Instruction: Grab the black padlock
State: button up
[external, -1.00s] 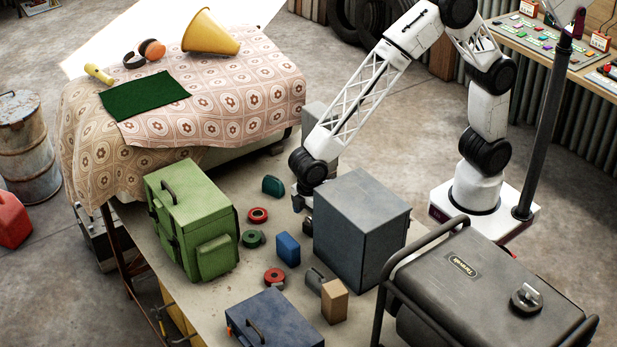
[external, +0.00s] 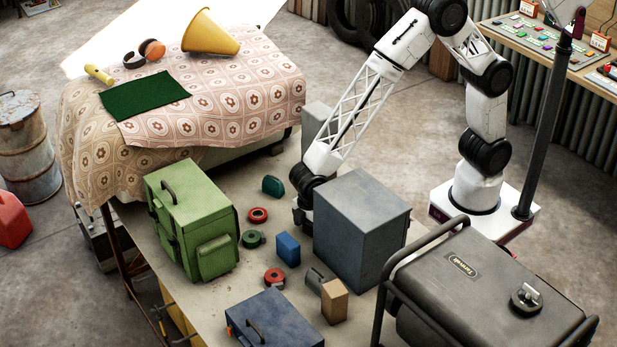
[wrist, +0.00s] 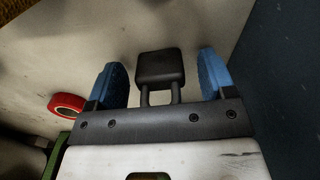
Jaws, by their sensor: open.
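The black padlock (wrist: 160,68) shows in the wrist view, its body toward the top and its shackle toward my gripper's crossbar. My gripper (wrist: 161,80) is open, with one blue-padded finger on each side of the padlock. A gap shows between the padlock and each finger, so it is not clamped. In the external view my gripper (external: 301,217) is low over the table, just left of the dark grey box. The padlock cannot be made out there, hidden by my gripper or the box.
The tall grey box (external: 362,225) stands close on the right of my gripper. A blue block (external: 287,249), a red tape roll (external: 258,215), a green tape roll (external: 253,239) and a dark green item (external: 272,186) lie nearby. The green case (external: 190,220) is further left.

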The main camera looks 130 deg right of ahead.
dwell(0.4)
jog(key=c, duration=1.1)
jog(key=shift+o, duration=0.2)
jog(key=shift+r, duration=0.1)
jog(key=shift+r, duration=4.95)
